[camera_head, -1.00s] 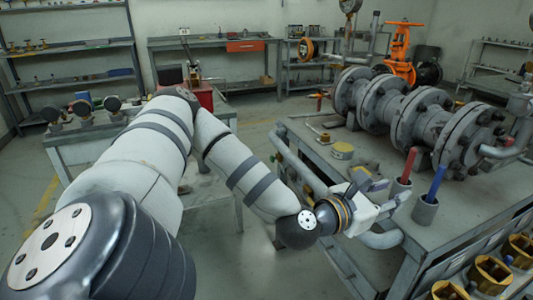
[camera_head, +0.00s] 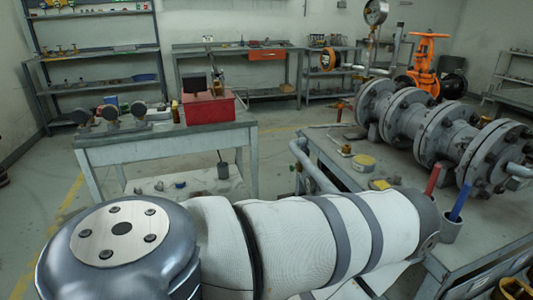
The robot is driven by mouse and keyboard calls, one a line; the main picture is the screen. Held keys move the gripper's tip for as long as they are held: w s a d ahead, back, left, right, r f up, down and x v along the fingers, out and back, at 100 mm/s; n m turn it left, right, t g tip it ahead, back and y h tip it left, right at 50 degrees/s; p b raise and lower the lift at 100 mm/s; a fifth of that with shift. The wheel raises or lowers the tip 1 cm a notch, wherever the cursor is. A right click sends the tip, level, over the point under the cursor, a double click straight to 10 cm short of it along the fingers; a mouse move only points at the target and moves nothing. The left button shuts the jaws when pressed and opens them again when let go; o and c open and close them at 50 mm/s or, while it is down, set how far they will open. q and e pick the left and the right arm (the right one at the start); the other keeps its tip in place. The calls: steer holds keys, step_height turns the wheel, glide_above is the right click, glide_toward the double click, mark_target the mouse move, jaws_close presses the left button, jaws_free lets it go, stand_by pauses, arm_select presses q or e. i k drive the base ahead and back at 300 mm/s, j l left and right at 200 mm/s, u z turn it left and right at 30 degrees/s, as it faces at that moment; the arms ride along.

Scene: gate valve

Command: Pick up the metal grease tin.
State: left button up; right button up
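A small round tin with a yellow lid (camera_head: 364,163), which looks like the grease tin, stands upright on the grey workbench (camera_head: 335,155) to the left of the flanged pipe. A second small yellow thing (camera_head: 380,184) shows just in front of it, partly hidden by my arm; I cannot tell what it is. My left arm crosses the bottom of the view from the left, and its gripper is hidden or out of frame. My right gripper is not in view. Nothing is seen touching the tin.
A grey flanged pipe (camera_head: 440,127) lies along the bench, with an orange valve (camera_head: 424,62) behind. Cups with a red handle (camera_head: 433,180) and a blue handle (camera_head: 459,203) stand near the front. A red toolbox (camera_head: 208,107) sits on the left table.

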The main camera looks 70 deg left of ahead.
mark_target(361, 163)
steer(key=u, duration=1.5)
steer(key=i+j+z, duration=0.35)
steer(key=j, duration=0.2)
